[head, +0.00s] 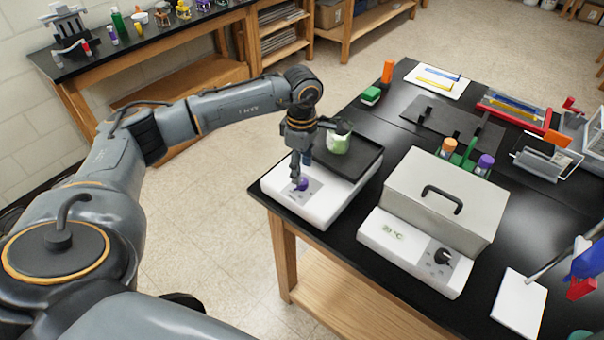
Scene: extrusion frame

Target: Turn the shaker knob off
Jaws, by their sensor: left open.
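The shaker (318,216) is a white box with a black platform (366,160) at the near left corner of the black bench. A glass vessel with green liquid (338,139) stands on the platform. The gripper partly hides the knob. My right gripper is not in view.
A white water bath with a metal lid (445,195) and black knob (442,257) stands right of the shaker. Beyond are a tube rack (463,155), a dark plate (436,124) and a red-framed tray (514,112). A white pad (519,303) lies at the near right.

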